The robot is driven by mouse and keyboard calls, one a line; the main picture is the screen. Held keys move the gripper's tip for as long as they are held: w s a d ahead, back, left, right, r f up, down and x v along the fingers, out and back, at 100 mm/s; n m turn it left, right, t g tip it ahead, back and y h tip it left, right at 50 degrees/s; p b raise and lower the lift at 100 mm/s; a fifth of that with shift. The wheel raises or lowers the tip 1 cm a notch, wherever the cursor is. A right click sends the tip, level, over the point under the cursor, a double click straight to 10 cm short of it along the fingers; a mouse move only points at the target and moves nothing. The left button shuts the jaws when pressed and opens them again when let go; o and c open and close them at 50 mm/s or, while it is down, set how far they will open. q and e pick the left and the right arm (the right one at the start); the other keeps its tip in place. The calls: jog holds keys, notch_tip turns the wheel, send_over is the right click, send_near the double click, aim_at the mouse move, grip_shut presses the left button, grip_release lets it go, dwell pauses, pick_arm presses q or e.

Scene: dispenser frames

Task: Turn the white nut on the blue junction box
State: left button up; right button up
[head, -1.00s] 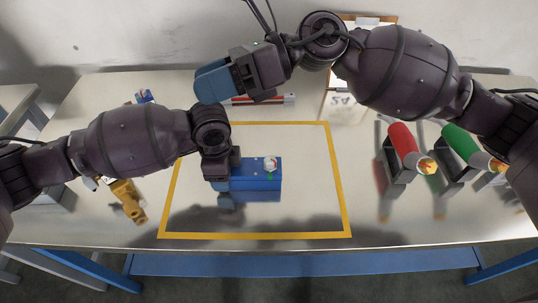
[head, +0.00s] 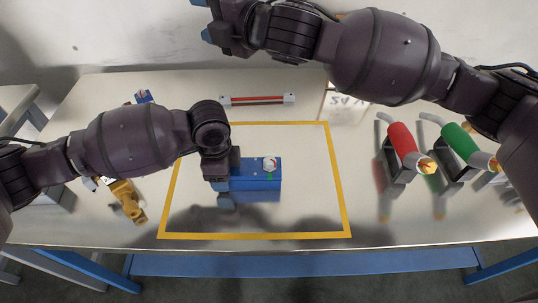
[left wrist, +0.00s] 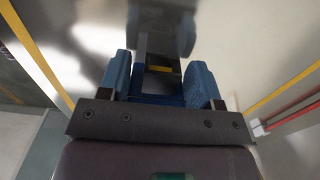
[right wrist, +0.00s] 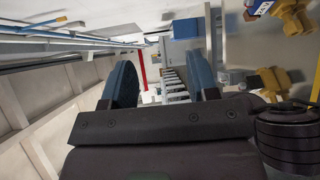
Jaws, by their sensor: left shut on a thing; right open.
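The blue junction box (head: 262,181) sits on the table inside the yellow outline. The white nut (head: 270,164) is on its top face, with a red mark on it and a bit of green beside it. My left gripper (head: 222,186) is shut on the left end of the box; in the left wrist view its blue fingers (left wrist: 160,85) stand either side of the box. My right gripper (head: 206,20) is open and empty, raised high at the top of the head view, away from the box. Its fingers (right wrist: 163,85) show spread apart in the right wrist view.
A red and grey bar (head: 257,100) lies behind the yellow outline (head: 254,236). Red (head: 403,138) and green (head: 460,142) cylinders rest in dark holders at the right. A yellow tool-like object (head: 128,200) lies at the left.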

notch_tip(320, 180, down, 6)
jog(key=d+r+m+g+h, duration=0.1)
jog(key=d+m+h, duration=0.15)
jog(key=h, duration=0.25)
jog(key=g+h, duration=0.9)
send_near(269, 159)
jog(key=shift+m, duration=0.45)
notch_tip(269, 159, down, 9)
jog(key=shift+w+d+f, duration=0.1)
jog(key=shift+d+f, duration=0.05)
jog(key=c, duration=0.9)
